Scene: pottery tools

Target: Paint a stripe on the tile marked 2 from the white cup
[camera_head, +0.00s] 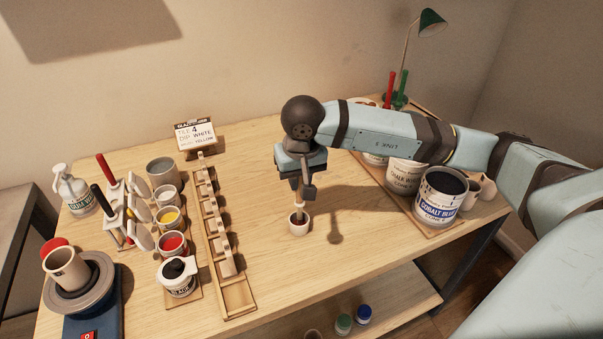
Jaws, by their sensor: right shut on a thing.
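My right gripper (302,193) points down over the middle of the table. The white paint cup (167,195) stands in the column of cups on the left, behind the yellow cup (168,218). Small tiles stand in the long wooden rack (238,299); I cannot read which is marked 2. My left gripper is out of view.
A tool stand, pump bottle (72,190) and wheel (82,292) are far left. A cobalt blue tin (439,203) stands right. Table between rack and cream cup is clear.

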